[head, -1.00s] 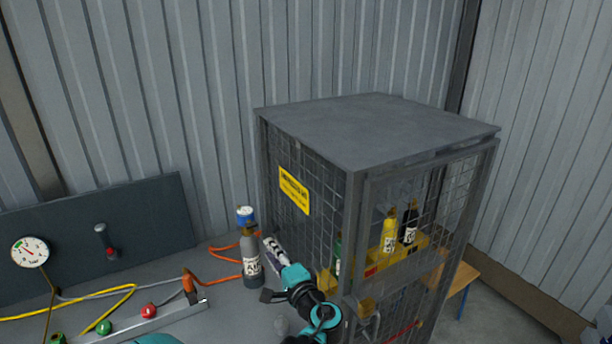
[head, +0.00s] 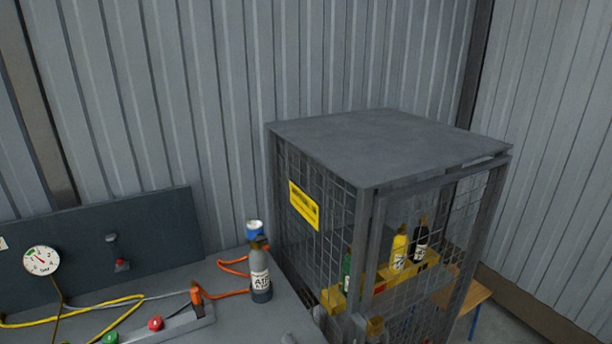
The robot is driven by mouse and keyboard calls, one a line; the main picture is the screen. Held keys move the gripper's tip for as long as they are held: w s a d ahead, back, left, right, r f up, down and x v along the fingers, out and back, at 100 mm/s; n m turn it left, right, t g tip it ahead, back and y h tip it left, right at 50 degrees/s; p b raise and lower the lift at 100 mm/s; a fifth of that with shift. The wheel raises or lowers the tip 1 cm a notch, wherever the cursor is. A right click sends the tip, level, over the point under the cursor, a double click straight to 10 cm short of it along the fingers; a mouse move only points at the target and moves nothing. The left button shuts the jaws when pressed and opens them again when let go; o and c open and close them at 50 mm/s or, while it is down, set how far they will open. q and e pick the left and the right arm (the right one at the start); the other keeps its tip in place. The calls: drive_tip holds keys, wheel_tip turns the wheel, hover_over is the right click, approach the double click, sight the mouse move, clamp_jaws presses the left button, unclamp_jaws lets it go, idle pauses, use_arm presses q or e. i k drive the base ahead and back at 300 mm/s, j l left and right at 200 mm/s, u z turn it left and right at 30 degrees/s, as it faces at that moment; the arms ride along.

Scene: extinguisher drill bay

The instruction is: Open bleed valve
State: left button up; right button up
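No part is plainly marked as the bleed valve. A metal manifold (head: 180,335) at the lower left bears a green knob (head: 110,338) and a red knob (head: 155,323), with an orange fitting (head: 196,294) at its right end. A round white gauge (head: 41,260) stands before a dark panel, which carries a grey handle with a red tip (head: 118,255). A grey cylinder (head: 260,275) with a white label stands upright on the bench, by an orange hose (head: 232,265). Neither of my grippers shows in the head view now.
A wire-mesh cage (head: 400,150) with a yellow sign (head: 304,205) stands right of the bench. Inside, green, yellow (head: 399,250) and black (head: 420,243) cylinders stand by a yellow rack. Yellow hose (head: 100,302) crosses the bench.

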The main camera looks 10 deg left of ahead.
sight(156, 323)
drive_tip(key=u, duration=1.6)
